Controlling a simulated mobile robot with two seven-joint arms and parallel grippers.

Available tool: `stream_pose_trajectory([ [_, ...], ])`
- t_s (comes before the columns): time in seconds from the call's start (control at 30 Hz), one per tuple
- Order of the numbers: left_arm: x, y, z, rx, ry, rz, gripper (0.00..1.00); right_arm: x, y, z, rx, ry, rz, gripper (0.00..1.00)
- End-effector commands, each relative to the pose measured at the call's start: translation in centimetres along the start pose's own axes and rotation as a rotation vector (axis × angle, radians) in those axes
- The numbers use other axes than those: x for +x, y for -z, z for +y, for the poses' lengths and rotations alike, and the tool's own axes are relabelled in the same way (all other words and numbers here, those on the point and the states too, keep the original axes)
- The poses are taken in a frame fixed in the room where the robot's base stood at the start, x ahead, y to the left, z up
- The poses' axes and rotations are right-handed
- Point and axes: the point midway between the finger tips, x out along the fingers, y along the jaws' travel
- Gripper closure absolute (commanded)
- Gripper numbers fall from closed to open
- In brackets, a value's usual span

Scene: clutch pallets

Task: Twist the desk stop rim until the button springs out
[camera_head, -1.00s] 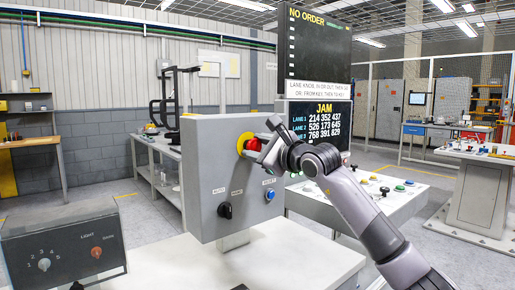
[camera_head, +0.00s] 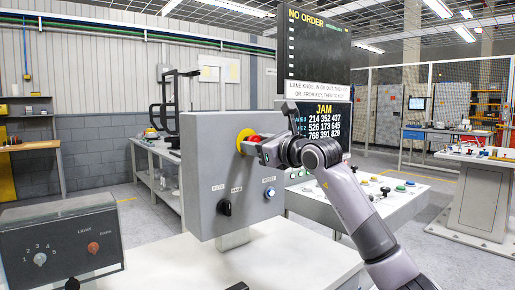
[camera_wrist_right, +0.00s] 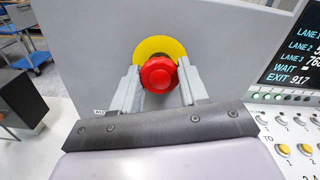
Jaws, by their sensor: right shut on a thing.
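The desk stop is a red mushroom button (camera_wrist_right: 158,75) on a yellow round plate (camera_wrist_right: 150,46), on the front of a grey box. My right gripper (camera_head: 250,147) is shut on the red button's rim, one finger on each side in the right wrist view (camera_wrist_right: 158,84). Whether the button is in or out I cannot tell. My left gripper is not in view.
The grey box (camera_head: 205,160) also carries a black selector (camera_head: 224,207) and a blue button (camera_head: 269,192) below the stop. A dark knob box (camera_head: 60,240) stands at front left. A screen reading JAM (camera_head: 320,122) and a button desk (camera_head: 400,187) are behind my right arm.

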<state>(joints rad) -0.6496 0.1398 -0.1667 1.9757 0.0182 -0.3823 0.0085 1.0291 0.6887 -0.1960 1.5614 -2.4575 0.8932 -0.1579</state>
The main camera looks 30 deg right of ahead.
Motion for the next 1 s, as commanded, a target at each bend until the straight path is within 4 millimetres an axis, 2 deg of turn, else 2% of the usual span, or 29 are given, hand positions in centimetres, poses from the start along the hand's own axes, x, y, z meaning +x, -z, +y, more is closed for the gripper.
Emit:
stream_pose_trajectory([
  [0.3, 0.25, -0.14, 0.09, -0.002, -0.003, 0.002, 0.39, 0.04, -0.01, 0.01, 0.133, 0.000, -0.001, 0.87],
  [0.83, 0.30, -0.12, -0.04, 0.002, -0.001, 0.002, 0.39, 0.02, -0.06, -0.05, 0.160, 0.001, -0.001, 0.87],
  [0.87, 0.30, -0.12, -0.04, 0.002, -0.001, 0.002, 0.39, 0.02, -0.06, -0.05, 0.160, 0.001, -0.001, 0.53],
  [0.9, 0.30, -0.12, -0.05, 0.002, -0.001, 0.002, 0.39, 0.02, -0.07, -0.04, 0.159, 0.001, -0.001, 0.40],
  [0.93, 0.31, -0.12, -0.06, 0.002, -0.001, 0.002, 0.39, 0.02, -0.06, -0.05, 0.159, 0.001, -0.001, 0.31],
  [1.0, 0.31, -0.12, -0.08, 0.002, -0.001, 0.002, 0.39, 0.02, -0.06, -0.04, 0.159, 0.001, -0.001, 0.30],
])
